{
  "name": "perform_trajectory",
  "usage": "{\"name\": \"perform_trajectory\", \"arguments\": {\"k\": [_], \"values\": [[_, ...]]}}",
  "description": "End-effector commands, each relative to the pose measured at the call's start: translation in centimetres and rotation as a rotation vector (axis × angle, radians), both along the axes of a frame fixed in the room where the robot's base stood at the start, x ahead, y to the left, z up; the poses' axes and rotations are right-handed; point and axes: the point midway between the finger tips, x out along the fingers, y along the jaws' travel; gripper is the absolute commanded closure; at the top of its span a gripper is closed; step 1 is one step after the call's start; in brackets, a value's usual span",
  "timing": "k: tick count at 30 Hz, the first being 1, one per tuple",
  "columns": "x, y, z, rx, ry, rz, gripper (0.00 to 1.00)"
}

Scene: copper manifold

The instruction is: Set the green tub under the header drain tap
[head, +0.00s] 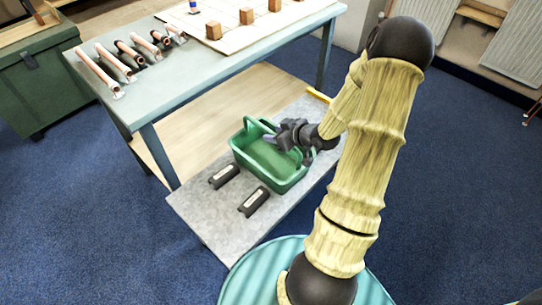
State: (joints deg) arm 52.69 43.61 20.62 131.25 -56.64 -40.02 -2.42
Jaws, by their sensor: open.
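The green tub (250,158) stands upright on a low grey board beside the blue-grey table. It has a raised handle at its back left side and looks empty where I can see in. My gripper (278,140) is open at the tub's right side, over its rim and opening. I cannot tell whether the fingers touch the tub or handle. My gripper and wrist hide part of the tub's back right rim. I cannot make out the header drain tap in this view.
Two black blocks (254,201) lie on the low grey board (205,222) in front of the tub. The table (190,78) holds copper pipes (130,55) and a pale board with wooden blocks (246,16). A green chest (45,85) stands left. Blue carpet is clear at right.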

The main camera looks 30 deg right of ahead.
Motion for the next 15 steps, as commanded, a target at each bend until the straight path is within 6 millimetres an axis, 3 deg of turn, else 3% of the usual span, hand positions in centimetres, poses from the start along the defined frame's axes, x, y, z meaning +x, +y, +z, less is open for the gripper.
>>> {"name": "perform_trajectory", "arguments": {"k": [6, 15], "values": [[2.1, 0.8, -1.6, 0.001, 0.0, 0.001, 0.59], [2.2, 0.7, -1.5, 0.0, 0.0, 0.0, 0.59]]}}
